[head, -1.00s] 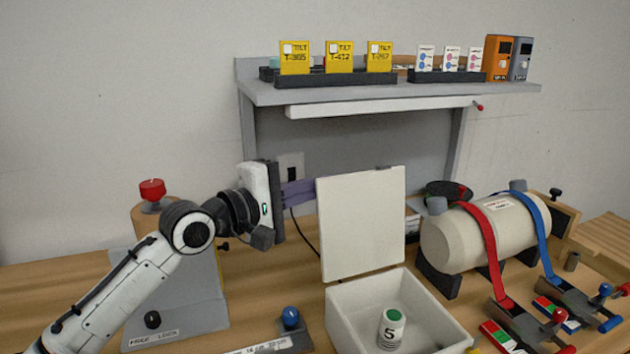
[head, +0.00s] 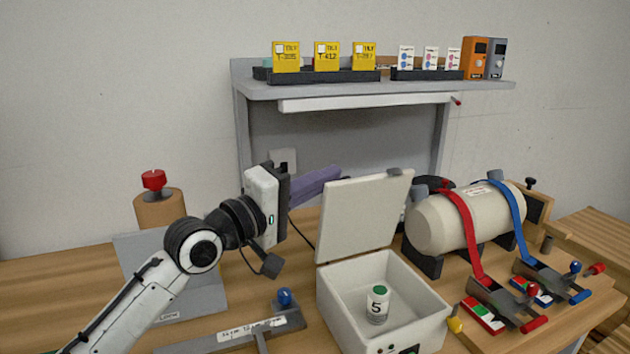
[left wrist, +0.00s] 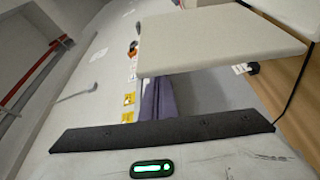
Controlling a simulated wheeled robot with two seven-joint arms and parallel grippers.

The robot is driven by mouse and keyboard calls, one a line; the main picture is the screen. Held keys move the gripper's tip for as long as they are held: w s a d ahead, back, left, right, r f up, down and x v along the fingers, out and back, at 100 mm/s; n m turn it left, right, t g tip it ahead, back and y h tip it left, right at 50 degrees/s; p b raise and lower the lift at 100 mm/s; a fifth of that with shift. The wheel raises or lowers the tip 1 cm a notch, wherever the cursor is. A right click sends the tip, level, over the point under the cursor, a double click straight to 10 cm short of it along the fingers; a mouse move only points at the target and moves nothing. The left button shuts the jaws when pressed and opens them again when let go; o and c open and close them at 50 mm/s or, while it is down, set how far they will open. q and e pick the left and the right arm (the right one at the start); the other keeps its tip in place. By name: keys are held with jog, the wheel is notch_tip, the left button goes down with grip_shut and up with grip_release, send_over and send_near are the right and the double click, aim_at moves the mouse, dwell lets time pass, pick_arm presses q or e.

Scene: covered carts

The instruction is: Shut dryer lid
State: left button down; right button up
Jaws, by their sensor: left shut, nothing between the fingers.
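The dryer is a white open-topped box (head: 335,312) on the bench, with a white lid (head: 365,215) hinged at its back. A white container marked 5 with a green top (head: 377,305) stands inside. My left gripper (head: 328,178) is shut and empty, its purple fingers at the lid's upper left, partly behind it. In the left wrist view the fingers (left wrist: 157,100) run up to the pale lid (left wrist: 220,45), which hides their tips; I cannot tell whether they touch it. My right gripper is not in view.
A grey shelf (head: 375,90) with yellow cards is behind. A blue-knobbed tool (head: 285,297) lies left of the box.

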aim_at(342, 203)
pick_arm(q)
jog(key=s+d+m, duration=0.1)
jog(key=s, duration=0.1)
jog(key=s+f+m+h, duration=0.1)
jog(key=s+m, duration=0.1)
jog(key=s+d+m+h+b, duration=0.1)
jog(key=s+m, duration=0.1)
jog(key=shift+s+d+f, duration=0.1)
jog(key=shift+d+f, duration=0.1)
jog(key=shift+d, duration=0.1)
jog(key=shift+s+d+f, duration=0.2)
jog(key=shift+s+f, duration=0.05)
jog(key=shift+s, duration=0.25)
jog(key=shift+s+d+f, duration=0.2)
jog(key=shift+s, duration=0.3)
